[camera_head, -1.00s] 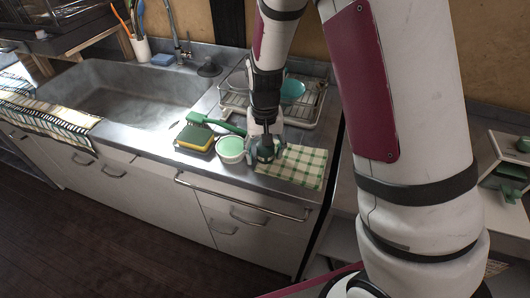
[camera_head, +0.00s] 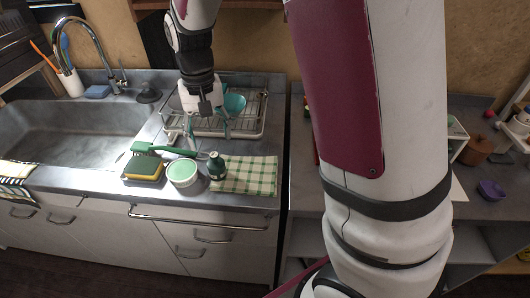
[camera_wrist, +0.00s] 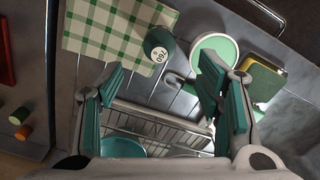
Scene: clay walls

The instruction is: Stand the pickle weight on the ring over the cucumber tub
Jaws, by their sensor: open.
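In the wrist view the weight (camera_wrist: 157,43) shows a pale label reading 760. The cucumber tub (camera_head: 183,174) is round and white with a pale green top; it also shows in the wrist view (camera_wrist: 215,50). A white rim circles its top; I cannot tell whether that is a separate ring. My gripper (camera_head: 206,136) is open and empty, above and behind the weight. Its teal-padded fingers (camera_wrist: 163,78) are wide apart in the wrist view.
A green-and-white checked cloth (camera_head: 247,174) lies right of the weight. A yellow-green sponge (camera_head: 144,167) and a green brush (camera_head: 165,149) lie left of and behind the tub. A wire dish rack (camera_head: 245,121) with a teal bowl (camera_head: 235,103) stands behind. The sink (camera_head: 70,130) is left.

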